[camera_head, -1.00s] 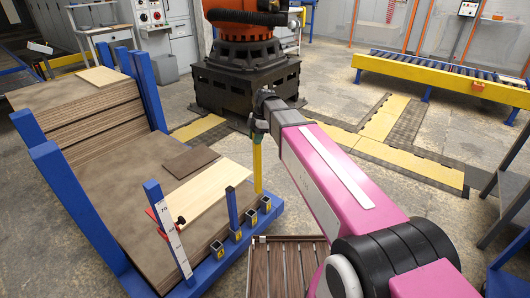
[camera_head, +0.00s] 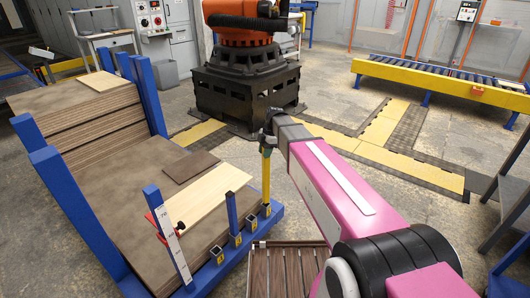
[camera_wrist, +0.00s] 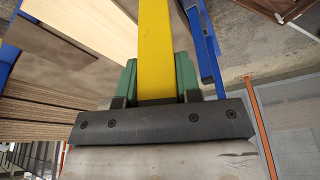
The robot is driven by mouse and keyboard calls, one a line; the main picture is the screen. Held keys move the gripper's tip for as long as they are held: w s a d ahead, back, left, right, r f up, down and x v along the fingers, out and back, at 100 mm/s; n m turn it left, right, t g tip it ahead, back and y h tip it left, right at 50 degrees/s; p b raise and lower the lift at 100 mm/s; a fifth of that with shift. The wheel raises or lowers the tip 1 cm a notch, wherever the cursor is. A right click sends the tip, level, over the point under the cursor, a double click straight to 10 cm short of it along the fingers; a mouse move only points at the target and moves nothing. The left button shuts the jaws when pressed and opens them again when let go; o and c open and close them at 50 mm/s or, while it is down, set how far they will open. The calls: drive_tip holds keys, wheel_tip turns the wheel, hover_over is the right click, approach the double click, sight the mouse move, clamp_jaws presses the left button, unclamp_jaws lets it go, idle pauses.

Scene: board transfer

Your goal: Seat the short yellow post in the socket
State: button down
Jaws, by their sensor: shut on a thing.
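The short yellow post (camera_head: 266,178) stands upright in the head view, and its upper end is between the jaws of my gripper (camera_head: 268,143). In the wrist view the post (camera_wrist: 155,45) sits between the green fingers of my gripper (camera_wrist: 157,78), which is shut on it. The post's lower end lines up with the rightmost socket (camera_head: 265,210) on the blue rack's front rail. I cannot tell whether the end is inside the socket or just at its mouth.
Other sockets (camera_head: 235,240) run along the rail, one with a short blue post (camera_head: 232,212). A taller blue post (camera_head: 157,207) with a white scale (camera_head: 174,243) stands to the left. Brown boards and a pale board (camera_head: 205,195) lie on the rack. A slatted pallet (camera_head: 285,272) is in front.

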drive_tip(key=shift+f, duration=0.55)
drive_tip(key=c, duration=0.8)
unclamp_jaws()
drive_tip(key=shift+r, duration=0.1)
drive_tip(key=v, duration=1.2)
drive_tip(key=s+d+f+m+h, duration=0.1)
drive_tip(key=s+d+f+m, duration=0.7)
drive_tip(key=s+m, duration=0.2)
drive_tip(key=s+d+f+m+t+h, duration=0.1)
drive_tip(key=s+d+f+m, duration=0.7)
drive_tip(key=m, duration=0.6)
drive_tip(key=shift+s+d+f+t+h, duration=0.35)
drive_tip(key=shift+s+f, duration=0.4)
drive_tip(key=shift+s, duration=0.3)
drive_tip(key=shift+o, duration=0.4)
